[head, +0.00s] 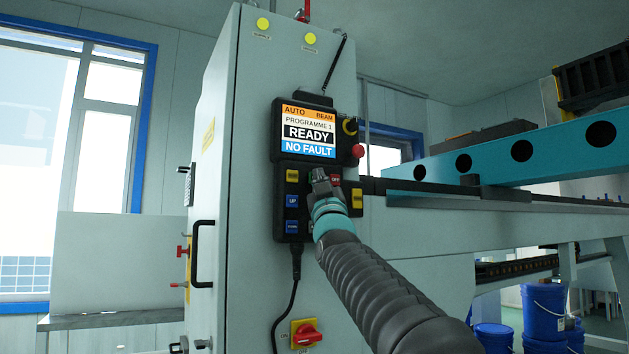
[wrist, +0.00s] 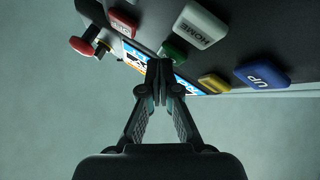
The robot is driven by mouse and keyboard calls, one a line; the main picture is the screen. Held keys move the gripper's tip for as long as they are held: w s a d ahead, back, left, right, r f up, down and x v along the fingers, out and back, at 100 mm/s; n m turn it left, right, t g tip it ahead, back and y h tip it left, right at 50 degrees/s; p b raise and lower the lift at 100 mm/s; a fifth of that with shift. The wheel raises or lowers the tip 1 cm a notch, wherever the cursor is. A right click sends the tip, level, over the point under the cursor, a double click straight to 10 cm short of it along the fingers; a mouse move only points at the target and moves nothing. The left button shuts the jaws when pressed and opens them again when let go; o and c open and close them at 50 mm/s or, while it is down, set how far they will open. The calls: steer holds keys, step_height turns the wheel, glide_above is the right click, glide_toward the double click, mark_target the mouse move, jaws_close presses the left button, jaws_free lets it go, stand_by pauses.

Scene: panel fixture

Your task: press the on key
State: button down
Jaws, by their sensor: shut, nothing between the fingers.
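The control panel (head: 278,185) hangs on the side of a grey cabinet. A green key (wrist: 172,50), whose label I cannot read, shows in the wrist view just beyond my fingertips; it is probably the on key. In the head view my gripper (head: 322,178) covers most of that part of the key rows. My gripper also shows in the wrist view (wrist: 164,72), shut and empty, its tips overlapping the lower edge of the green key. I cannot tell whether they touch it. A red key (head: 335,180) sits right beside the gripper; it also shows in the wrist view (wrist: 122,23).
Around the green key are a white HOME key (wrist: 202,25), a yellow key (wrist: 213,83) and a blue UP key (wrist: 262,73). The screen (head: 308,131) reads READY and NO FAULT. A red mushroom button (head: 358,151) sticks out at the panel's right. A black cable (head: 291,295) hangs below.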

steer(key=shift+s+d+b, duration=0.35)
steer(key=shift+s, duration=0.15)
steer(key=shift+s+d, duration=0.1)
steer(key=s+d+b, duration=0.1)
steer(key=s+b, duration=0.1)
steer(key=s+d+b, duration=0.1)
steer(key=s, duration=0.1)
steer(key=shift+d+b, duration=0.3)
stand_by(0.6)
